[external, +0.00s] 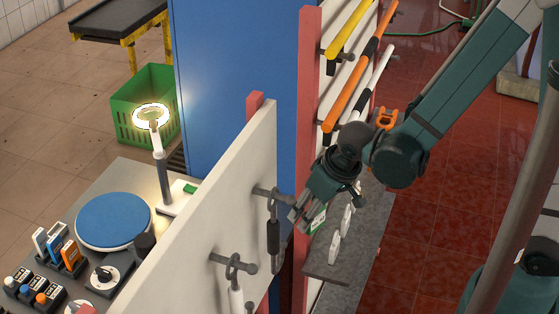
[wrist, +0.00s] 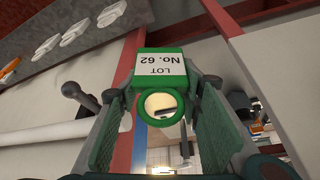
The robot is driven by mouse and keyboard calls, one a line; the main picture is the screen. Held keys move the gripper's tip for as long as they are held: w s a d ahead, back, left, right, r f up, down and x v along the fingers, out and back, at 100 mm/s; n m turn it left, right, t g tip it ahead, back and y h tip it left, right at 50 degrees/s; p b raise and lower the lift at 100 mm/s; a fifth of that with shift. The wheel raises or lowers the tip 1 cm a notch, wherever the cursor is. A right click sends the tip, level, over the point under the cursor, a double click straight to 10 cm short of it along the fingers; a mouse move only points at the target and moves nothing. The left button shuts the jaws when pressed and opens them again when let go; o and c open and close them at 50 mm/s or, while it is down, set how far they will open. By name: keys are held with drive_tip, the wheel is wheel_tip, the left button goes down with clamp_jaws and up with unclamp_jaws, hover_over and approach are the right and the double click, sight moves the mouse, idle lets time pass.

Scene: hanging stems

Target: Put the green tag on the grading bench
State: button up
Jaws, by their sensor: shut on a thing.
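The green tag (wrist: 160,70) shows in the wrist view, with a white label reading "LOT No. 62" upside down and a green ring at its end. My gripper (wrist: 163,90) is shut on it, one finger on each side. In the external view, my gripper (external: 303,218) is at the right of the white panel, and the tag (external: 318,220) shows only partly beside the fingers. The grey bench (external: 122,178), which looks like the grading bench, is at the lower left beyond the panel, apart from my gripper. It carries a blue round plate (external: 113,220) and a ring lamp (external: 152,117).
The white panel (external: 215,220) has pegs with a dark-handled item (external: 273,240) and a white one (external: 237,298). A blue wall (external: 230,80) stands behind. The bench also holds several small devices and a dial (external: 108,275).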

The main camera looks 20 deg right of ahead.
drive_tip(key=w+a+f+m+b, duration=0.1)
drive_tip(key=w+a+b, duration=0.3)
drive_tip(key=w, duration=0.6)
drive_tip(key=w+a+f+m+h+b, duration=0.1)
drive_tip(key=w+a+b, duration=0.4)
drive_tip(key=w, duration=0.6)
drive_tip(key=w+a+f+m+b, duration=0.2)
drive_tip(key=w+a+b, duration=0.3)
drive_tip(key=w, duration=0.5)
drive_tip(key=shift+w+a+f+m+h, duration=0.15)
drive_tip(key=shift+a+f+m+h, duration=0.25)
drive_tip(key=shift+a+f, duration=0.2)
drive_tip(key=shift+f+b, duration=0.5)
drive_tip(key=shift+f, duration=2.65)
drive_tip(key=shift+f, duration=0.1)
drive_tip(key=shift+f, duration=1.75)
drive_tip(key=shift+f+b, duration=0.15)
drive_tip(key=shift+b, duration=0.2)
